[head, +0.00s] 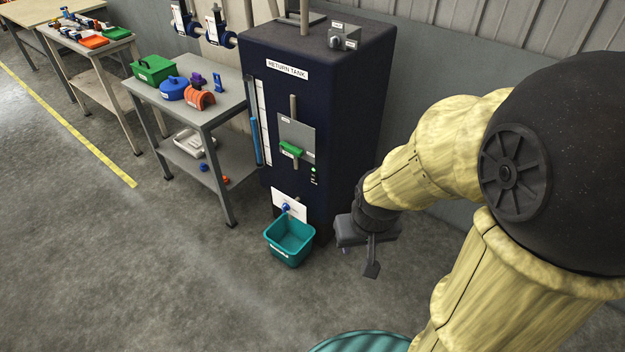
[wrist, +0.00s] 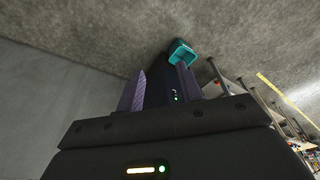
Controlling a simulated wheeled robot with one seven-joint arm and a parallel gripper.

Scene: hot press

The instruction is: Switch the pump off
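The dark blue return tank (head: 345,110) stands against the wall. On its top is a small grey box with a dark knob (head: 337,42); its labels are too small to read. On its front is a grey plate with a green handle (head: 291,148), and beside that a small lit green light (head: 313,169). I cannot tell which control is the pump's. My gripper (head: 370,262) is low, in front and to the right of the tank, touching nothing that I can see. In the wrist view its two fingers (wrist: 160,88) stand apart and empty.
A teal bin (head: 289,243) sits on the floor under a blue-handled tap (head: 287,207). A grey table (head: 222,112) with green, blue and orange items stands left of the tank. Further tables are at the far left. The floor in front is clear.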

